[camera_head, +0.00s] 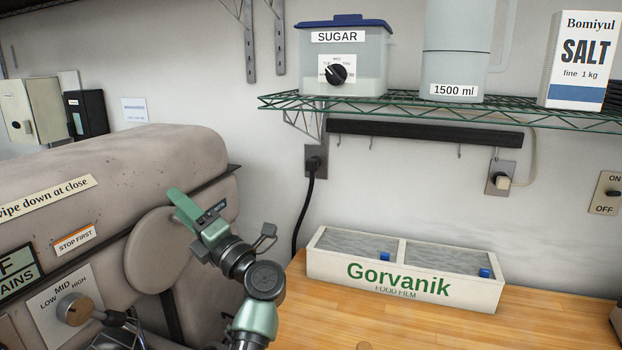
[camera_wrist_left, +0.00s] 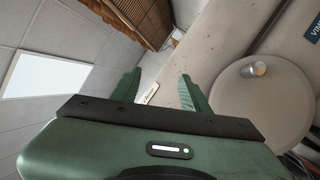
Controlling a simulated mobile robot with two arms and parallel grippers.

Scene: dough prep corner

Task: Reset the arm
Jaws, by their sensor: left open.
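My left arm rises from the bottom of the head view. Its green left gripper (camera_head: 190,212) is raised in front of the beige machine (camera_head: 110,175), near the round disc (camera_head: 155,250) on its side. In the left wrist view the two fingers of the left gripper (camera_wrist_left: 159,90) stand apart with nothing held between them. The machine (camera_wrist_left: 230,40) and its disc (camera_wrist_left: 262,105) show beyond and to the right of the fingers. I cannot tell the exact gap between gripper and machine. My right gripper is in neither view.
A Gorvanik film box (camera_head: 400,282) stands on the wooden counter (camera_head: 350,325). A wire shelf (camera_head: 400,108) above holds a sugar tub (camera_head: 343,60), a 1500 ml container (camera_head: 457,60) and a salt box (camera_head: 578,65). A dial (camera_head: 75,309) sits on the machine. The counter's front centre looks clear.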

